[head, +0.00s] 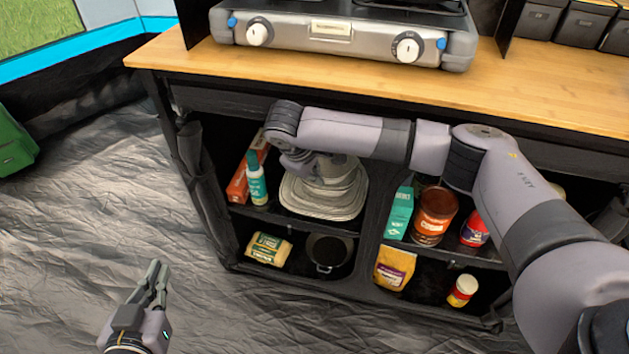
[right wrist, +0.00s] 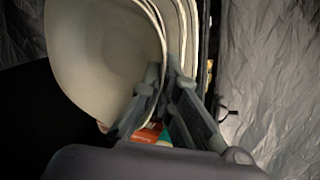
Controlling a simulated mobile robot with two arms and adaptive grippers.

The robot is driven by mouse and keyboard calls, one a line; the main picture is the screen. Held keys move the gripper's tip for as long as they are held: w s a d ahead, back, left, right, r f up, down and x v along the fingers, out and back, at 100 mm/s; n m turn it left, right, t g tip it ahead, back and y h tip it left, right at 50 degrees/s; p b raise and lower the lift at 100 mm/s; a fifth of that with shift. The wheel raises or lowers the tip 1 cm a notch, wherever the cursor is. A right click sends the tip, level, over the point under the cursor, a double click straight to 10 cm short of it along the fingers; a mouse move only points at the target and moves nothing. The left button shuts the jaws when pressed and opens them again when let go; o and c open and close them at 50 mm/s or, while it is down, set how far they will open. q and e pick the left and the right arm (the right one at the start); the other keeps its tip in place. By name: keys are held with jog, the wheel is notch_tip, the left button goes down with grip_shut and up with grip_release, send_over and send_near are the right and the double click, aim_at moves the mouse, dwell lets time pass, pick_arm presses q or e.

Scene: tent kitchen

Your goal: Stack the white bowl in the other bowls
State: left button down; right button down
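The white bowl (right wrist: 95,60) fills the upper left of the right wrist view, with its rim between the fingers of my right gripper (right wrist: 165,75). One finger lies over its inside and the other is beyond the rim. In the head view the white bowl (head: 335,172) shows partly behind my right arm, above the other pale bowls (head: 322,205) on the upper left shelf. Those bowls (right wrist: 188,35) also show as close rims in the wrist view. My right fingertips are hidden in the head view. My left gripper (head: 157,270) is empty and open, low over the floor at left.
An orange box (head: 238,185) and a teal bottle (head: 256,180) stand left of the bowls. A dark pan (head: 330,250) sits below. The counter (head: 560,85) overhangs the shelves.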

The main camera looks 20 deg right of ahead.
pick_arm(q)
jog(key=shift+w+d+r+t+h, duration=0.1)
jog(key=shift+w+r+t+h, duration=0.15)
jog(key=shift+r, duration=0.25)
jog(key=shift+w+d+r+t+h, duration=0.1)
jog(key=shift+r+t, duration=0.25)
jog(key=shift+r, duration=0.1)
pick_arm(e)
jog(key=shift+s+a+f, duration=0.1)
jog(key=shift+f, duration=0.35)
jog(key=c, duration=2.3)
grip_release()
jog(key=o, duration=0.5)
